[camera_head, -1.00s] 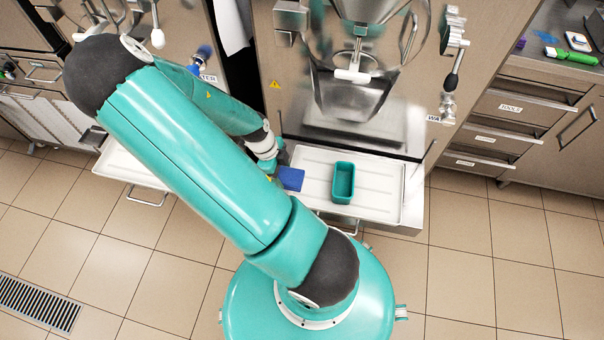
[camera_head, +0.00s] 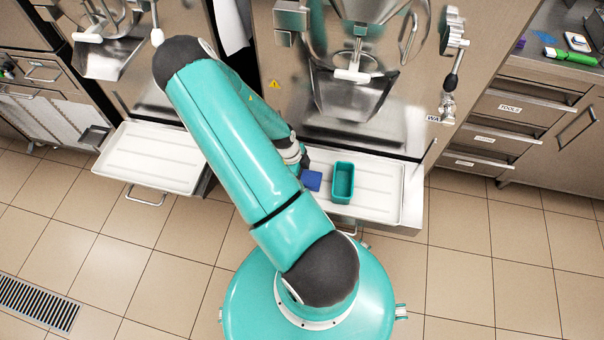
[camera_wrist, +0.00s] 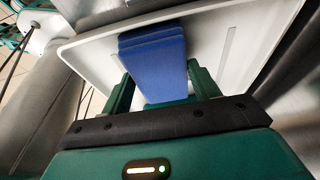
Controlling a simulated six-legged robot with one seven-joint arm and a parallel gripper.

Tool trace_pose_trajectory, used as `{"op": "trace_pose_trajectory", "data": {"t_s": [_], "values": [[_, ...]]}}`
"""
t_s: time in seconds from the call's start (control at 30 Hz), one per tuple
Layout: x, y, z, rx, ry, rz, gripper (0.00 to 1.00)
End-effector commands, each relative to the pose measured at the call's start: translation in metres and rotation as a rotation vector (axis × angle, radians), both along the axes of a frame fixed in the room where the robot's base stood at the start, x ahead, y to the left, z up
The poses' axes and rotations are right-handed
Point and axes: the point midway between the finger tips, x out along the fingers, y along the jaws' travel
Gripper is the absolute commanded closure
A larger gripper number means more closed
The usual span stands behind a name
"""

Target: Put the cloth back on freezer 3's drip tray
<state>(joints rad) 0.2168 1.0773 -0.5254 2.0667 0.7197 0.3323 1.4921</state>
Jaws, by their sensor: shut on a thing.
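A folded blue cloth (camera_head: 311,180) is over the left part of the white drip tray (camera_head: 386,200) in front of the right-hand freezer, just left of the teal container. My gripper is mostly hidden behind my arm in the head view. In the wrist view my gripper (camera_wrist: 160,90) is shut on the blue cloth (camera_wrist: 158,55), with a dark green finger on each side. The white tray (camera_wrist: 228,50) lies behind the cloth there. I cannot tell whether the cloth touches the tray. No freezer number is readable.
A teal open container (camera_head: 343,183) stands on the same tray. A second white tray (camera_head: 150,160) at the left, in front of the other freezer, looks empty. A steel chute (camera_head: 350,97) hangs above the right-hand tray. Drawers (camera_head: 520,108) are at the right.

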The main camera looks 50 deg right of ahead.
Motion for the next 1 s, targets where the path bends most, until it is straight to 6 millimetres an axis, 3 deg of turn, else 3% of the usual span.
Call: {"op": "trace_pose_trajectory", "data": {"t_s": [0.17,0.2,0.3,0.7,0.87,1.0], "values": [[0.000,0.000,0.000,0.000,0.000,0.000,0.72],[0.000,0.000,-0.001,0.000,0.000,0.000,0.37],[0.000,0.000,0.000,0.000,0.000,0.000,0.18],[0.002,0.001,0.006,-0.001,-0.002,0.002,0.17],[0.010,0.004,0.030,-0.002,-0.003,0.002,0.17],[0.019,0.008,0.059,-0.001,-0.004,0.004,0.17]]}}
